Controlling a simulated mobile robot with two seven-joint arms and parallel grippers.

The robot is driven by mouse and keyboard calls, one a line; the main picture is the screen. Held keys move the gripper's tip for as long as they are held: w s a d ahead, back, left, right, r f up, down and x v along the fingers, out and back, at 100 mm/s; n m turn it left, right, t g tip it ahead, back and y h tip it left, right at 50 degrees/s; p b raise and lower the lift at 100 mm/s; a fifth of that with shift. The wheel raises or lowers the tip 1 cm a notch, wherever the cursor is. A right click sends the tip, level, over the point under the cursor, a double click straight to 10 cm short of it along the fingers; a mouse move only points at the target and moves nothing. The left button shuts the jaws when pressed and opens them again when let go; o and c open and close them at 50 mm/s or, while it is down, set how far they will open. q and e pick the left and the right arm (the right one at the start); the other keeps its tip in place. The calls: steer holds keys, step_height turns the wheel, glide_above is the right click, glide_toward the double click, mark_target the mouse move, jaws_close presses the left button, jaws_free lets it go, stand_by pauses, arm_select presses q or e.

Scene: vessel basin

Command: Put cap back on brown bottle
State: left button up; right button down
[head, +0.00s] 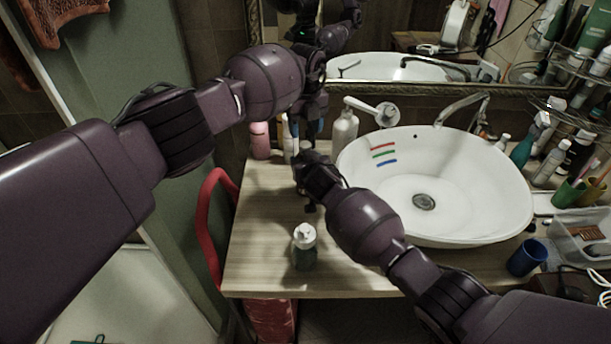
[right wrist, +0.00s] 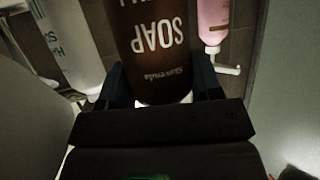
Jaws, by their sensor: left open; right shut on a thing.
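The brown bottle (right wrist: 152,45), lettered "SOAP", stands between the fingers of my right gripper (right wrist: 162,88) in the right wrist view, where it appears upside down. That gripper is shut on it. My left gripper (head: 309,112) is open, hanging just above and behind the right one. I cannot make out the cap or the top of the bottle.
A pink bottle (head: 260,140) and a white bottle (head: 344,130) flank the grippers at the back. A dark bottle with a white pump (head: 304,247) stands on the wooden counter (head: 258,265) at the front. The white basin (head: 470,200) fills the right. A mirror (head: 400,68) is behind.

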mark_target(305, 144)
arm_select(q)
step_height(305, 144, down, 4)
steer(key=shift+f, duration=0.65)
steer(key=c, duration=0.9)
steer(key=shift+m, duration=1.7)
steer(key=shift+c, duration=0.2)
